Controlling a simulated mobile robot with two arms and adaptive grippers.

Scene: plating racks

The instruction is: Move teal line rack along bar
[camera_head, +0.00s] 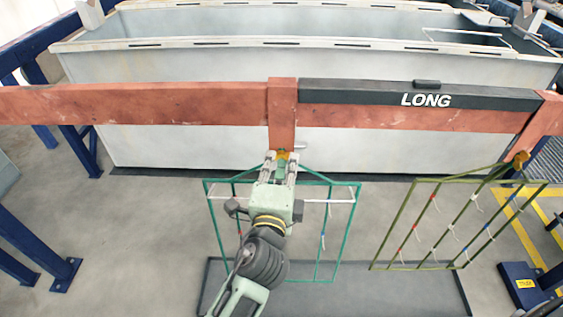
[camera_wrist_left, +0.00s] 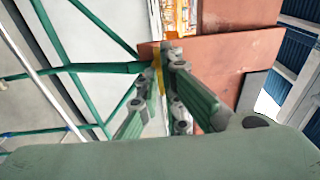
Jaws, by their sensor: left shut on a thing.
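The teal rack (camera_head: 349,230) hangs in front of the copper-red bar (camera_head: 140,102), near the bar's middle block in the head view. My left gripper (camera_head: 283,157) is shut at the rack's top, by its yellow-orange hook. My arm hides the middle of the rack. In the left wrist view, the teal frame (camera_wrist_left: 105,68) runs left from the fingers (camera_wrist_left: 168,62), with the bar (camera_wrist_left: 235,65) close behind. Whether the hook touches the bar is hard to tell. My right gripper is not seen.
An olive rack (camera_head: 437,180) hangs from the bar at the right. A dark strip marked LONG (camera_head: 350,93) lies along the bar's right span. A grey tank (camera_head: 200,65) stands behind. The bar's left span is bare. A dark mat (camera_head: 400,290) and blue posts are below.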

